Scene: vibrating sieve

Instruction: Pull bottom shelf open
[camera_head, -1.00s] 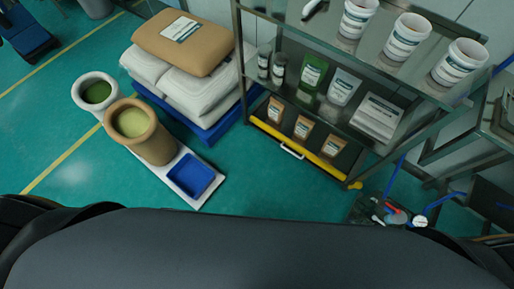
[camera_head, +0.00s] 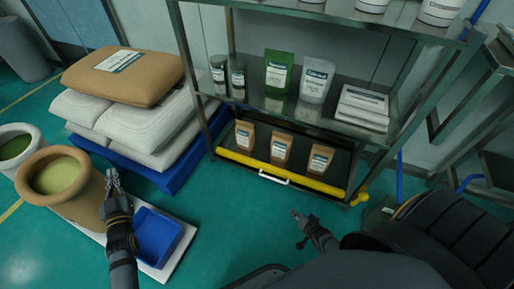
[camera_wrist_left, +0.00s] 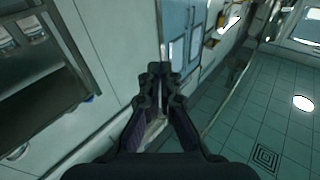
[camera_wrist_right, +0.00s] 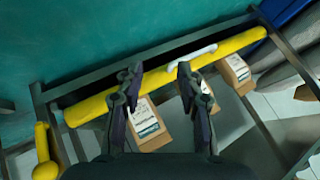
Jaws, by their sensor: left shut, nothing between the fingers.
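The bottom shelf is a dark drawer-like tray with a yellow front bar (camera_head: 318,186) and a white handle (camera_head: 273,179). It sits low in the metal rack and holds several brown pouches (camera_head: 281,147). My right gripper (camera_head: 298,215) is in front of the shelf, apart from the handle. In the right wrist view the right gripper (camera_wrist_right: 158,72) is open and empty, with the handle (camera_wrist_right: 192,57) near its right fingertip. My left gripper (camera_head: 112,178) is over the floor items at left. It is shut and empty in the left wrist view (camera_wrist_left: 161,69).
A blue tray (camera_head: 158,236) on a white board and a tan pot (camera_head: 52,180) stand near my left arm. Stacked sacks (camera_head: 120,82) rest on a blue pallet left of the rack. The metal rack post (camera_head: 188,65) is beside them. Green floor before the shelf is open.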

